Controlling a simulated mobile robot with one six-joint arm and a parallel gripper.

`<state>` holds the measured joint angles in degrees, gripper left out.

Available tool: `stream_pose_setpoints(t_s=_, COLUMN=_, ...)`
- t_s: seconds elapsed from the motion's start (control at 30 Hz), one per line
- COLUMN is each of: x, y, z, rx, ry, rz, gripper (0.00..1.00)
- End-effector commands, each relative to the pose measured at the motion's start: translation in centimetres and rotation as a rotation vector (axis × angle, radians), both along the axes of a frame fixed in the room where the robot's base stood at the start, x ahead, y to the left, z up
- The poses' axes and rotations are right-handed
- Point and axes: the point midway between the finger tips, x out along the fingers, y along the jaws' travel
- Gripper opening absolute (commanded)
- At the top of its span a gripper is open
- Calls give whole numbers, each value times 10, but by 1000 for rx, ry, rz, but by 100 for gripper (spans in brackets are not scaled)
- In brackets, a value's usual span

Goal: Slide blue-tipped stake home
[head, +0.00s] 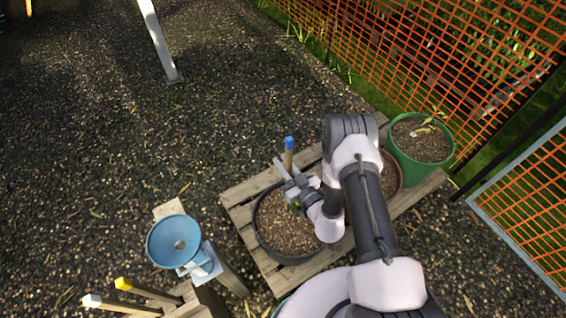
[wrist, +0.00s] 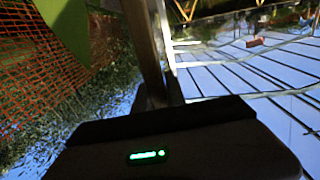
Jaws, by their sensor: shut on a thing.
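The blue-tipped stake (head: 289,155) stands roughly upright at the far side of a dark round pot of soil (head: 256,232) in the head view. My gripper (head: 287,176) is shut on the stake below its blue tip. The stake's lower part is hidden behind my gripper, so I cannot tell how deep it sits or whether it touches the soil. In the wrist view, a wooden shaft (wrist: 142,45), apparently the stake, rises beside the dark gripper parts. Green leaves show by my gripper over the pot.
The pot stands on a wooden pallet (head: 237,194). A brown pot (head: 392,172) is partly behind my arm, and a green pot (head: 447,155) with a seedling stands right. White-tipped (head: 93,300) and yellow-tipped (head: 124,284) stakes and a blue funnel-like dish (head: 160,243) are lower left.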

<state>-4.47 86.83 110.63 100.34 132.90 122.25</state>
Motion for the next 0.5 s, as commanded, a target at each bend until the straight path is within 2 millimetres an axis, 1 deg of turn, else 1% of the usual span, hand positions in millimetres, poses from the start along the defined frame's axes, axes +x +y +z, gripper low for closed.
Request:
stream_pose_setpoints(t_s=0.03, x=0, y=0, z=-6, rx=0, ry=0, rz=0, gripper=0)
stream_pose_setpoints(t_s=0.2, x=0, y=0, z=-14, rx=0, ry=0, rz=0, gripper=0)
stream_pose_setpoints(t_s=0.5, x=0, y=0, z=-13, rx=0, ry=0, rz=0, gripper=0)
